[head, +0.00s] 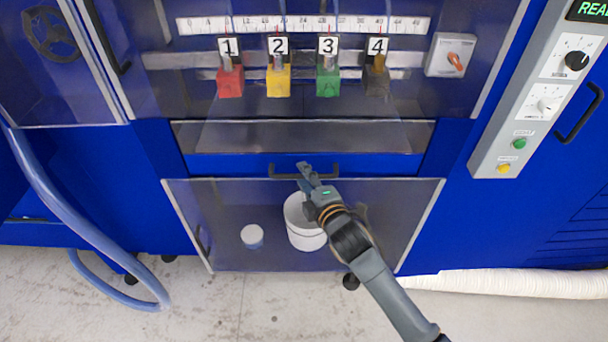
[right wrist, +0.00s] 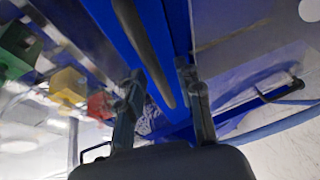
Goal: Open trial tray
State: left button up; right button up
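The trial tray appears as a blue drawer front (head: 225,166) below a clear-fronted compartment, seemingly closed. It has a black bar handle (head: 283,171). My right gripper (head: 305,175) is at the handle's middle in the head view. In the right wrist view the handle (right wrist: 148,55) runs between the two spread fingers of my right gripper (right wrist: 160,98), with gaps on both sides; it is not clamped. The fingertips partly hide the handle in the head view. My left gripper is not in view.
Red (head: 230,82), yellow (head: 278,80), green (head: 328,82) and dark (head: 376,80) numbered blocks hang above. A clear lower panel (head: 400,215) stands under the tray, with a white bucket (head: 304,232) and small container (head: 252,236) behind it. A control panel (head: 535,100) is at right.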

jog(key=shift+w+a, duration=0.2)
jog(key=shift+w, duration=0.25)
grip_shut()
jog(key=shift+f, duration=0.1)
jog(key=shift+s, duration=0.1)
